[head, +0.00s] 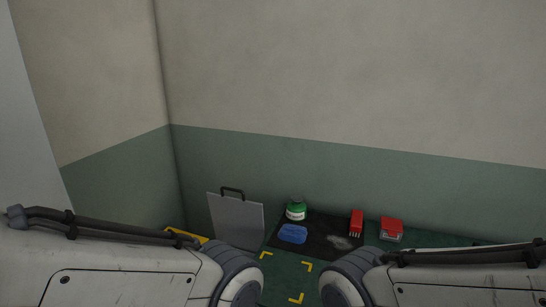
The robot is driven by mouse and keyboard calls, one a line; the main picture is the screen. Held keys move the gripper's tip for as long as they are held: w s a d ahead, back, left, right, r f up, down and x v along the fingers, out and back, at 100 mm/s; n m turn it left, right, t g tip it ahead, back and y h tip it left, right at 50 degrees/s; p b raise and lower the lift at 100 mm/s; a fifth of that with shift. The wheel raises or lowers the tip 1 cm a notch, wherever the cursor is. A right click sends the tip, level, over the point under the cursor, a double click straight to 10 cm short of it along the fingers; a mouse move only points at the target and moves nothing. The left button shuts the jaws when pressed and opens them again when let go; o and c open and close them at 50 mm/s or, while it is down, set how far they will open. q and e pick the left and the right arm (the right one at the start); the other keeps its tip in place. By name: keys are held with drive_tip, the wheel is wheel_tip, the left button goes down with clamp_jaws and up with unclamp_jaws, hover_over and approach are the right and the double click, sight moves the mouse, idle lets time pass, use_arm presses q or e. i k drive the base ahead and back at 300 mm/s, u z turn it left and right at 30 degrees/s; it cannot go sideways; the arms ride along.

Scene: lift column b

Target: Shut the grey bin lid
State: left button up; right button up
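The grey bin lid (240,222) stands open, close to upright, in the head view left of the middle, near the wall corner. A dark handle (232,190) sits on its top edge. The bin's body is not clearly visible; my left arm covers the area below and left of the lid. Both of my arms cross the bottom of the view, and neither gripper shows.
A dark mat (318,226) lies right of the lid. A green-and-white jar (296,210), a blue item (293,234) and a red item (357,222) are on it. A red box (391,229) stands farther right. Yellow marks (308,265) edge bare green floor. Walls close off the back and left.

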sight(237, 223)
drive_tip(key=k, duration=0.6)
drive_tip(key=u, duration=0.55)
drive_tip(key=i, duration=1.6)
drive_tip(key=z, duration=0.7)
